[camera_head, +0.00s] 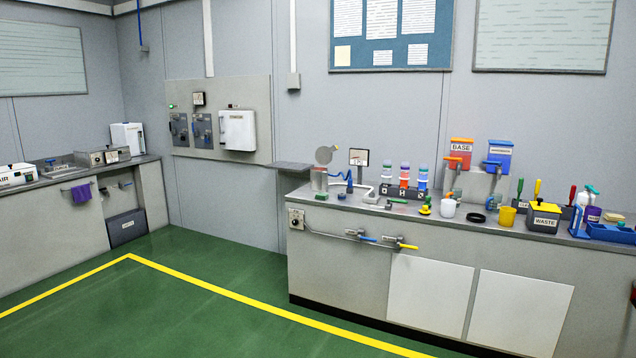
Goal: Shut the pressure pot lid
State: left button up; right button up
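What looks like the pressure pot (319,181) is a small grey vessel at the left end of the workbench, against the back wall. Its round grey lid (324,155) appears to stand up and open above it. A blue hose (349,182) is beside the pot on its right. The pot is far off and small, so its latch and inside cannot be made out. Neither of my grippers shows in this view.
The grey workbench (428,283) carries bottles, a black ring (476,217), a yellow cup (507,216) and a waste bin (543,216). Valves and pipes (354,234) stick out from its front. The green floor (190,290) with a yellow line is clear.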

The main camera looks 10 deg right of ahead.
aim_at(323, 155)
jog(key=i+l+z, duration=0.55)
jog(key=i, duration=0.25)
jog(key=i+l+u, duration=0.2)
jog(key=i, duration=0.4)
jog(key=i+u, duration=0.2)
jog(key=i, duration=0.35)
jog(key=i+j+u, duration=0.2)
jog(key=i+u, duration=0.2)
jog(key=i+j+u, duration=0.1)
jog(key=i+u, duration=0.55)
jog(key=u, duration=0.2)
jog(key=i+l+u, duration=0.15)
jog(key=i+u, duration=0.25)
jog(key=i+z, duration=0.25)
jog(key=i, duration=0.35)
jog(key=i+z, duration=0.3)
jog(key=i, duration=0.25)
jog(key=i+j+z, duration=0.25)
jog(key=i, duration=0.3)
jog(key=i+z, duration=0.25)
jog(key=i, duration=0.3)
jog(key=i+z, duration=0.3)
jog(key=i, duration=0.2)
jog(key=i+j+z, duration=0.25)
jog(key=i, duration=0.3)
jog(key=i+j+z, duration=0.25)
jog(key=i, duration=0.25)
jog(key=l, duration=0.1)
